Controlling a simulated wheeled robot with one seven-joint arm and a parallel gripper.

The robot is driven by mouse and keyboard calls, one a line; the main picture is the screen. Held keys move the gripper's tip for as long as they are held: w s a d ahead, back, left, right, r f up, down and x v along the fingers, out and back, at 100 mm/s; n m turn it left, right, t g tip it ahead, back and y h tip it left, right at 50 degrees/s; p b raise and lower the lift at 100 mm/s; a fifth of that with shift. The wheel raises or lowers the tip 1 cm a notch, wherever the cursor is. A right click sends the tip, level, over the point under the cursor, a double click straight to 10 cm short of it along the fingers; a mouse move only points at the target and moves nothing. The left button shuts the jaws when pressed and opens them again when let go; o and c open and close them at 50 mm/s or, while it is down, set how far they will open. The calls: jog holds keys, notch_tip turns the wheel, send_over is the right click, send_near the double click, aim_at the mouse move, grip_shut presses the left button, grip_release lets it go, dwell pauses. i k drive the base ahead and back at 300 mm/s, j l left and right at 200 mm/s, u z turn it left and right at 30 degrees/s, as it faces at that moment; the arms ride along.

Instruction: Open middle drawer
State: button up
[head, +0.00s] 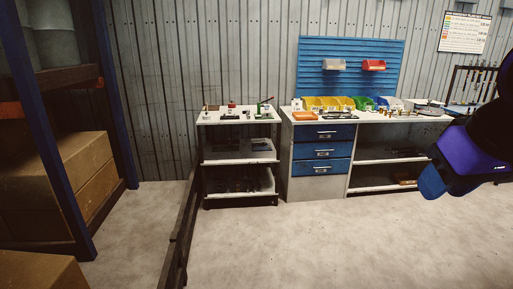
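A white workbench (287,182) stands against the far wall with a stack of blue drawers on its left side. The middle drawer (340,151) is closed, with a silver handle (324,153) at its centre. The top drawer (343,132) and the bottom drawer (337,167) are closed too. My gripper (433,184) is at the right edge, dark and blue, raised in the air and apart from the bench. Its fingers cannot be made out clearly, so I cannot tell whether it is open. Part of the arm is cut off by the frame.
A white shelf cart (237,160) stands left of the bench. A dark low rail (182,225) runs along the floor at left, beside a rack with cardboard boxes (85,180). The floor (330,240) in front of the drawers is clear.

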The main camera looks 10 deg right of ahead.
aim_at(318, 144)
jog(key=i+z, duration=0.1)
jog(key=i, duration=0.8)
jog(key=i+j, duration=0.15)
jog(key=i, duration=0.7)
jog(key=i+l, duration=0.2)
jog(key=i, duration=0.2)
jog(key=i+l, duration=0.2)
jog(key=i, duration=0.2)
jog(key=i+l, duration=0.15)
jog(key=i, duration=0.25)
jog(key=i+l, duration=0.2)
jog(key=i, duration=0.2)
jog(key=i+l+u, duration=0.15)
jog(key=l, duration=0.2)
jog(key=i+l+u, duration=0.25)
jog(key=i+l, duration=0.2)
jog(key=l, duration=0.3)
jog(key=i+l+u, duration=0.15)
jog(key=l, duration=0.25)
